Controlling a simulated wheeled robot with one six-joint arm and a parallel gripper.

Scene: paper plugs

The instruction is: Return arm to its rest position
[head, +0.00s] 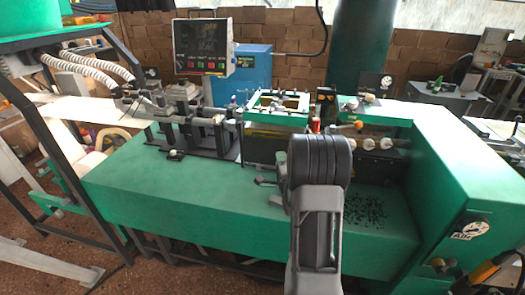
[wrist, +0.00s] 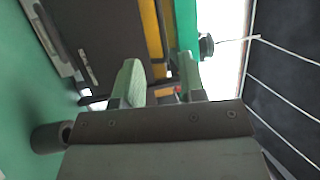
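My arm rises from the bottom middle of the head view, in front of the green machine (head: 240,215). Its thick dark joint hides part of the machine's middle, and my gripper cannot be made out clearly there. In the wrist view my gripper (wrist: 160,76) shows two pale green fingers standing apart. It is open, with yellow and dark machine parts visible through the gap. A small red spot shows low between the fingers; I cannot tell what it is. I see nothing clamped by the fingers.
A green-framed opening (head: 282,103) lies behind my arm. A control screen (head: 203,47) stands at the back left. Many small dark bits (head: 365,212) lie on the machine's top, right of my arm. A tall green housing (head: 465,165) bounds the right side.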

